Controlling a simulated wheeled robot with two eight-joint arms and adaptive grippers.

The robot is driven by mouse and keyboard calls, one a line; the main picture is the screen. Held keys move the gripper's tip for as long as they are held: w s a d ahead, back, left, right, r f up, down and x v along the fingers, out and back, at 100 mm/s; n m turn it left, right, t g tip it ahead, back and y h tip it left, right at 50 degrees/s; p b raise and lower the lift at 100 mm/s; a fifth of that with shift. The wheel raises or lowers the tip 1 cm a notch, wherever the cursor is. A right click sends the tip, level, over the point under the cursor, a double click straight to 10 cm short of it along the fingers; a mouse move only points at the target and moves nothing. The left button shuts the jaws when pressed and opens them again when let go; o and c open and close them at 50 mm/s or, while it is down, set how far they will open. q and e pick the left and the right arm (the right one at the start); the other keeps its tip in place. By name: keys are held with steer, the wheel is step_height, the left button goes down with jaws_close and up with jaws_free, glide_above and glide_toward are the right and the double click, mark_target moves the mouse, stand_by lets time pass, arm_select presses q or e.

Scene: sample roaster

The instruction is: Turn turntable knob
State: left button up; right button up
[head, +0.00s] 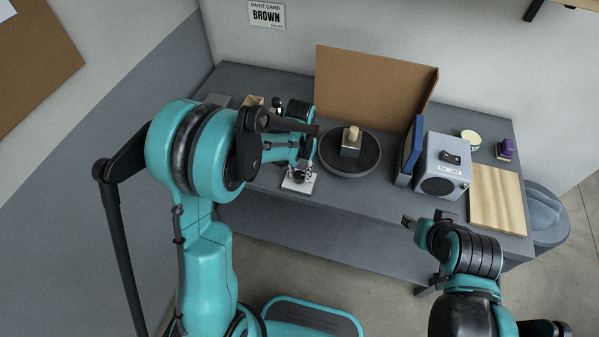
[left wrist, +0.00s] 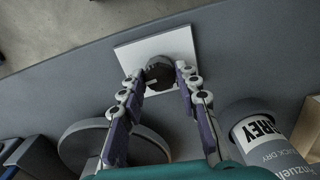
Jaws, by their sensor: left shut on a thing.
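The turntable knob (left wrist: 158,74) is a dark round knob on a white square plate on the tabletop. The plate (head: 298,184) also shows in the head view near the table's front edge, with the knob mostly hidden by my gripper. My left gripper (left wrist: 162,72) has its fingers on both sides of the knob and is shut on it. The turntable (head: 345,167) is a dark round disc to the right of the plate, bearing a small block with a pale top (head: 351,138). My right gripper (head: 408,221) hangs off the table's front edge, away from the knob; its finger opening is unclear.
A cardboard sheet (head: 370,85) stands behind the turntable. To the right are a blue panel (head: 411,150), a grey box (head: 442,165), a wooden board (head: 497,198), a round container (head: 471,137) and a purple item (head: 505,148). A grey paint can (left wrist: 262,140) stands near my left gripper.

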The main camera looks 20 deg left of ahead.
mark_target(300, 174)
arm_select(q)
steer(key=shift+m, duration=0.6)
steer(key=o, duration=1.2)
steer(key=shift+c, duration=0.2)
step_height(300, 174, up, 12)
